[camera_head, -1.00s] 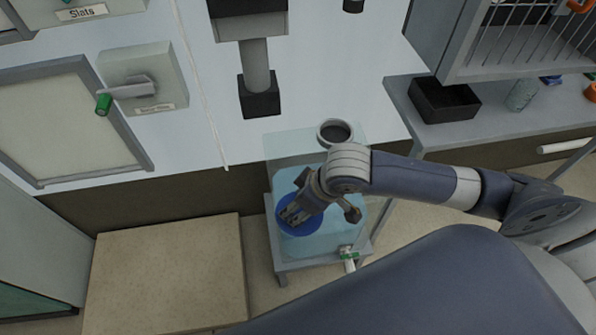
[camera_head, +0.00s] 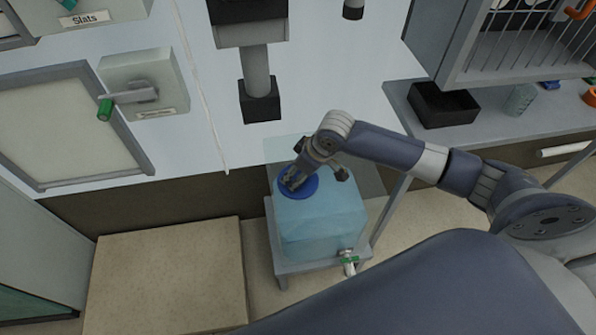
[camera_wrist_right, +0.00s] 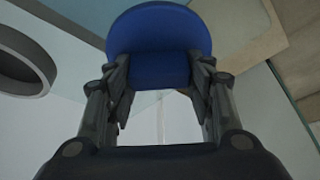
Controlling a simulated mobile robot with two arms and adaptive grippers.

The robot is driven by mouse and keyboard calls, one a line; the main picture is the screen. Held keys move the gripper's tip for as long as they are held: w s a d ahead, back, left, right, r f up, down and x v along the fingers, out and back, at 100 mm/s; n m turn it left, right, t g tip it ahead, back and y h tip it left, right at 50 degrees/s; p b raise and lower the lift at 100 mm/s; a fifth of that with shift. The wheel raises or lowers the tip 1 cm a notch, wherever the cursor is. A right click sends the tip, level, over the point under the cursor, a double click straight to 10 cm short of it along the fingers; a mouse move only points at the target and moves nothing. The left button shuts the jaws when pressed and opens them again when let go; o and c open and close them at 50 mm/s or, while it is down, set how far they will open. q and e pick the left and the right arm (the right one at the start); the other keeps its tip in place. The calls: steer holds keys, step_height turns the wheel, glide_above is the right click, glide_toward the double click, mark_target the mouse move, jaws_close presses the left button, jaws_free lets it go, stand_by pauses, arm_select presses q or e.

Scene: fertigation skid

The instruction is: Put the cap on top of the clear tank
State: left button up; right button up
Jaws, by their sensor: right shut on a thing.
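The blue round cap (camera_head: 312,188) is held in my right gripper (camera_head: 294,180), whose fingers are shut on it. In the right wrist view the cap (camera_wrist_right: 160,38) shows beyond the two fingers (camera_wrist_right: 158,72). The clear, bluish tank (camera_head: 325,225) stands on a small grey stand. In the head view the cap overlaps the left back part of the tank; I cannot tell its height above it. The tank's round neck is hidden behind my right arm there, but a grey ring opening (camera_wrist_right: 22,62) shows at the left of the wrist view, apart from the cap. My left gripper is not in view.
A valve with a green tip (camera_head: 348,258) sticks out at the tank's front. A grey bench (camera_head: 480,125) with a black bin (camera_head: 443,103) is at the right. A white panel with a grey pipe (camera_head: 258,65) rises behind. A beige block (camera_head: 170,275) stands at the left.

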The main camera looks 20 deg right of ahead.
steer(key=shift+f, duration=0.2)
steer(key=o, duration=1.4)
steer(key=shift+r, duration=0.1)
steer(key=v, duration=1.2)
steer(key=shift+w+p, duration=0.1)
steer(key=shift+p, duration=0.2)
